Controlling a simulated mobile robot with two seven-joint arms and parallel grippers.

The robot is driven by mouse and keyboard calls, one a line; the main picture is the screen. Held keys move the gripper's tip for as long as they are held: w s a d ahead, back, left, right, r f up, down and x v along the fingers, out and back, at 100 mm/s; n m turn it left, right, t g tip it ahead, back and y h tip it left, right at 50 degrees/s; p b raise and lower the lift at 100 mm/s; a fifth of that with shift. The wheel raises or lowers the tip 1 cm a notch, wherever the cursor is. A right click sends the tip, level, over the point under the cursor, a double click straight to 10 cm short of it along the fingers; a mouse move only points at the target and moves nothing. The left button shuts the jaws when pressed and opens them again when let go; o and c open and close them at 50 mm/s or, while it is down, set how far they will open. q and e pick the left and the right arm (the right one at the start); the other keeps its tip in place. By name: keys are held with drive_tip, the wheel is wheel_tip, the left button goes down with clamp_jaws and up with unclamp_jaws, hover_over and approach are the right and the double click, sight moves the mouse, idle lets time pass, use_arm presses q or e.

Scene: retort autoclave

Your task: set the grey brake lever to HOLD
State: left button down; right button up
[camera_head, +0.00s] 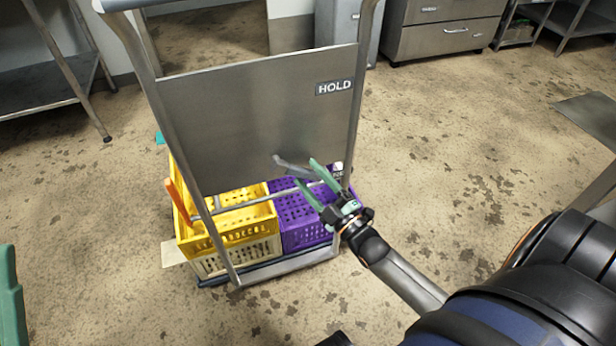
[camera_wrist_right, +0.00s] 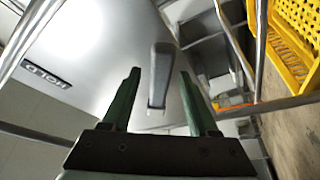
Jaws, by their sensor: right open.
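The grey brake lever (camera_head: 292,167) is on the upright steel panel (camera_head: 250,110) of a cart, low on its right half. The HOLD label (camera_head: 335,87) is at the panel's upper right, well above the lever. A second small label (camera_head: 338,172) is lower right, partly hidden by my gripper and unreadable. My right gripper (camera_head: 305,171) is open at the lever. In the right wrist view, the lever (camera_wrist_right: 160,75) shows between the two green fingers (camera_wrist_right: 159,74), with a gap on each side. My left gripper is not in view.
Yellow crates (camera_head: 235,232) and a purple crate (camera_head: 303,215) stand on the cart behind the panel. The cart's tube frame (camera_head: 355,110) runs close beside my right gripper. A green object (camera_head: 10,300) is at the left edge.

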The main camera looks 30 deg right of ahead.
drive_tip(key=shift+w+r, duration=0.1)
drive_tip(key=shift+w, duration=0.45)
clamp_jaws()
idle(1.1)
